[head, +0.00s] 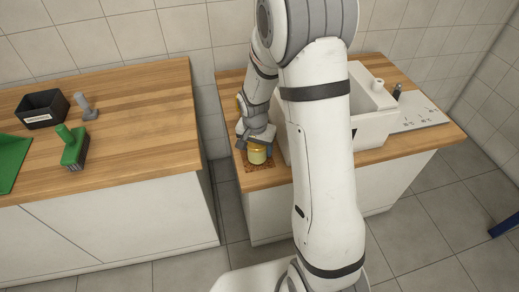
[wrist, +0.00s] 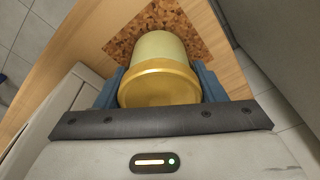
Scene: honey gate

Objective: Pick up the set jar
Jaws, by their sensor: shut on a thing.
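The jar (wrist: 160,48) has a pale cream body and a gold lid (wrist: 158,86). In the wrist view it sits between the two blue-grey fingers of my gripper (wrist: 159,85), which is shut on it. In the head view the jar (head: 257,154) is at the left front corner of the right counter, over a brown cork-like mat (head: 258,167). My gripper (head: 257,146) reaches it from above and behind and hides part of it. I cannot tell whether the jar touches the mat.
A white sink (head: 372,130) stands on the right counter (head: 415,145), partly behind my arm. A gap separates it from the left counter (head: 120,110), which bears a black bin (head: 42,109), a green brush (head: 73,147), a grey-handled tool (head: 86,106) and a green board (head: 12,160).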

